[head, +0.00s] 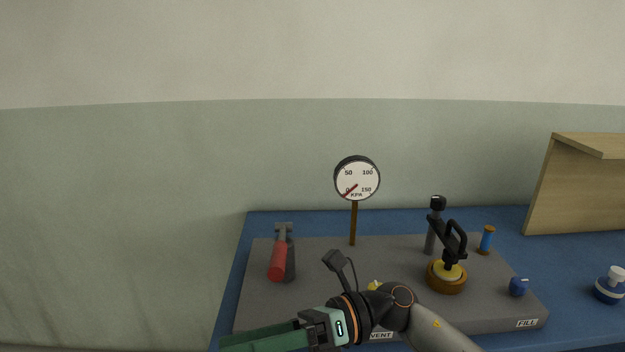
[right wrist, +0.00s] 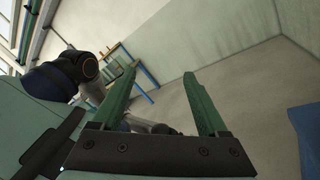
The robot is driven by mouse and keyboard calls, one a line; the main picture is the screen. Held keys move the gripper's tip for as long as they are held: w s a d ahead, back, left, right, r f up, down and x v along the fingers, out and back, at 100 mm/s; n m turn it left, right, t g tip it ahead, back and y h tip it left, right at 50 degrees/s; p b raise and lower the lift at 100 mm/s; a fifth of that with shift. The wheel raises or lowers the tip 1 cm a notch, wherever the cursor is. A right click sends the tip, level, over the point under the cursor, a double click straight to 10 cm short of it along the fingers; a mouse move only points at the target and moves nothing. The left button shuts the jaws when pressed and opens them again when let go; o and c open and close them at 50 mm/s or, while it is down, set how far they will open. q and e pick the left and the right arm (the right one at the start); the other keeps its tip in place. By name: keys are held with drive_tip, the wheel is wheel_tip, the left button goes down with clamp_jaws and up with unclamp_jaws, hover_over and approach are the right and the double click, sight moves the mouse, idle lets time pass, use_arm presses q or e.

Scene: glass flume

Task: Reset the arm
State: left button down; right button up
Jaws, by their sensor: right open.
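My right gripper (head: 232,343) reaches in from the lower right of the head view and points left, over the near left corner of a grey board (head: 315,252). The right wrist view shows its two green fingers (right wrist: 160,80) spread apart with nothing between them. The fingers touch nothing that I can see. My left gripper is not in view.
On the board are a red-handled lever (head: 278,262), a gauge (head: 357,178) reading near 0, a black-handled brass fitting (head: 446,275) and a blue knob (head: 518,287). My arm partly hides a yellow part. A white-and-blue object (head: 609,287) and wooden shelf (head: 575,185) stand right.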

drive_tip(key=w+d+m+t+y+p, duration=0.1)
drive_tip(key=w+d+m+t+y, duration=0.2)
drive_tip(key=m+t, duration=0.6)
drive_tip(key=w+d+m+t+y+p, duration=0.15)
drive_tip(key=w+m+t, duration=0.25)
drive_tip(key=m+t, duration=0.5)
drive_tip(key=w+d+f+m+t+h+p, duration=0.1)
drive_tip(key=d+f+m+t+h, duration=0.25)
drive_tip(key=f+m+h, duration=0.4)
drive_tip(key=w+d+f+m+t+h+p, duration=0.15)
drive_tip(key=d+f+m+h, duration=0.3)
drive_tip(key=m, duration=0.55)
drive_tip(key=s+d+f+m+g+h, duration=0.3)
drive_tip(key=s+d+f+m, duration=0.3)
drive_tip(key=s+f, duration=0.3)
drive_tip(key=s+d+f+m+g+h+p, duration=0.1)
drive_tip(key=s+d+f+m+g+h, duration=0.3)
drive_tip(key=s+f, duration=0.5)
wheel_tip(320, 180, down, 3)
drive_tip(key=d+m, duration=0.2)
drive_tip(key=shift+d+r+g, duration=0.15)
drive_tip(key=shift+d+g, duration=0.15)
drive_tip(key=shift+s+h, duration=0.1)
drive_tip(key=shift+h, duration=0.15)
